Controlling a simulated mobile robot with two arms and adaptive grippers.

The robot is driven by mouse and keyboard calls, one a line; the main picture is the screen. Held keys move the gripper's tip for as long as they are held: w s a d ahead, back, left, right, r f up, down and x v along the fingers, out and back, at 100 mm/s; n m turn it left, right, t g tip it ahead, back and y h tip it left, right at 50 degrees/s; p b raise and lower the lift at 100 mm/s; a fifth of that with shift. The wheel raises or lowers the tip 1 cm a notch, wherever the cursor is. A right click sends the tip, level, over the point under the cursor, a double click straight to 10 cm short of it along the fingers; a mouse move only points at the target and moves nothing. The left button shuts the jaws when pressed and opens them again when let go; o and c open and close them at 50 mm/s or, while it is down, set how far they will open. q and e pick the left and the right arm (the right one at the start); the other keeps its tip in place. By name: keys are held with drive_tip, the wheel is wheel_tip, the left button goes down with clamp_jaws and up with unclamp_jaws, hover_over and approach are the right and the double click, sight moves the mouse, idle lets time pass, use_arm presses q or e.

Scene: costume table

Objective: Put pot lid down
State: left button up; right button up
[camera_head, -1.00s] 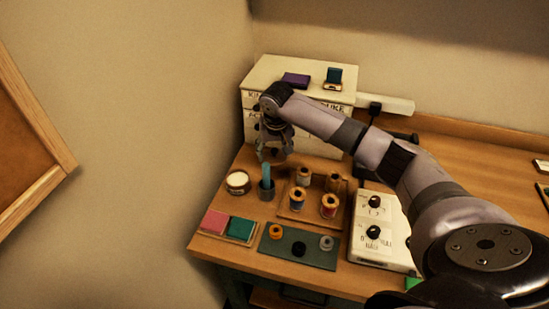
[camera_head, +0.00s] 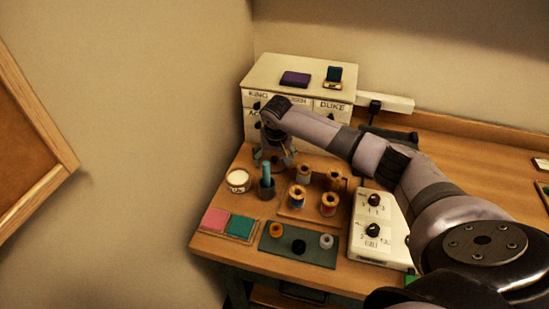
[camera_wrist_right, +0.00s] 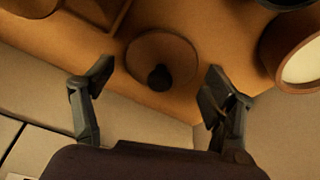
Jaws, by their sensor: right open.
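The pot lid (camera_wrist_right: 160,48), a round brown disc with a dark knob, lies on the wooden table in the right wrist view. My right gripper (camera_wrist_right: 159,76) is open, with one finger on each side of the lid and visible gaps to both. In the head view my right gripper (camera_head: 277,162) is low over the back left of the table, behind the dark cup; I cannot make out the lid there. The open pot (camera_head: 238,181) with a pale inside stands left of the gripper; it also shows in the wrist view (camera_wrist_right: 302,60). My left gripper is out of view.
A dark cup (camera_head: 266,189) with a teal stick stands in front of the gripper. A wooden tray (camera_head: 292,214) of thread spools is to its right. The drawer box (camera_head: 262,76) and wall are close behind. A white dial box (camera_head: 373,248) stands farther right.

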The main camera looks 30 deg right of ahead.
sight(275, 171)
drive_tip(key=b+v, duration=0.1)
drive_tip(key=v, duration=1.1)
drive_tip(key=shift+r, duration=0.25)
